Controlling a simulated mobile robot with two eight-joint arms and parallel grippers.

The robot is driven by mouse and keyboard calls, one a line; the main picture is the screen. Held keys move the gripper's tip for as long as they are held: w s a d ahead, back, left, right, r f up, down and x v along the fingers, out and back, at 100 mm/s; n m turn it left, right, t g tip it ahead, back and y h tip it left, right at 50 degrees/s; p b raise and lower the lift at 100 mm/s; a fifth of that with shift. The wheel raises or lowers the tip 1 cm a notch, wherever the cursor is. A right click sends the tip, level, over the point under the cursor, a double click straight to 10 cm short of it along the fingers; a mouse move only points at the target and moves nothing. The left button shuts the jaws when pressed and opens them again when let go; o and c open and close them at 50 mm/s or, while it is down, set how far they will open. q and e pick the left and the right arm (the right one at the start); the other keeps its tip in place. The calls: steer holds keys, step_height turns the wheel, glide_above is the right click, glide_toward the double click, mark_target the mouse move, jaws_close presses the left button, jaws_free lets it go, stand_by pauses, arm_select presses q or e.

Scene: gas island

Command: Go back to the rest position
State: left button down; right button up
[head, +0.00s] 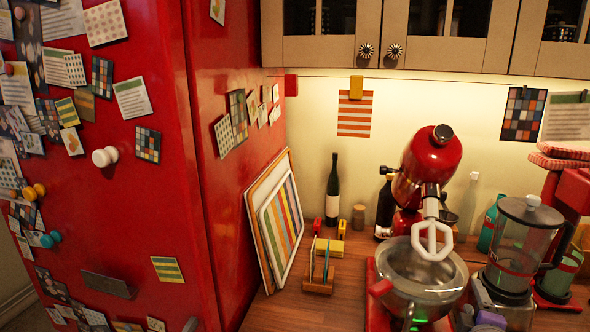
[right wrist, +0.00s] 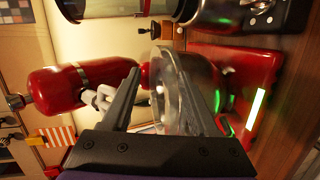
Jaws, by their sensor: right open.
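My right gripper (head: 468,314) shows only in part at the bottom edge of the head view, right beside the glass bowl (head: 420,270) of the red stand mixer (head: 432,160). In the right wrist view its two dark fingers (right wrist: 158,68) are spread apart, with the clear bowl (right wrist: 172,95) seen between and beyond them. I see nothing gripped. I cannot tell whether the fingers touch the bowl. The mixer's head is tilted up, with a white beater (head: 432,240) above the bowl. My left gripper is not in view.
A blender (head: 520,245) stands close on the right. Bottles (head: 333,195), a small wooden holder (head: 320,278) and leaning boards (head: 278,225) are to the left on the counter (head: 285,312). A red fridge (head: 150,200) fills the left side. Cabinets (head: 440,50) hang above.

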steer(key=s+a+f+m+g+y, duration=0.3)
steer(key=s+a+f+m, duration=0.3)
steer(key=s+a+f, duration=0.3)
steer(key=s+a+f+m+g+y+p, duration=0.1)
steer(key=s+a+f+m+g+y, duration=0.2)
steer(key=s+a+f, duration=0.6)
step_height(320, 180, down, 4)
steer(key=s+m+g, duration=0.1)
steer(key=m+g, duration=0.1)
steer(key=m, duration=0.1)
steer(key=shift+s+m+g, duration=0.2)
steer(key=shift+m+g, duration=0.1)
steer(key=shift+m, duration=0.1)
steer(key=shift+d+r, duration=0.1)
steer(key=shift+r, duration=0.05)
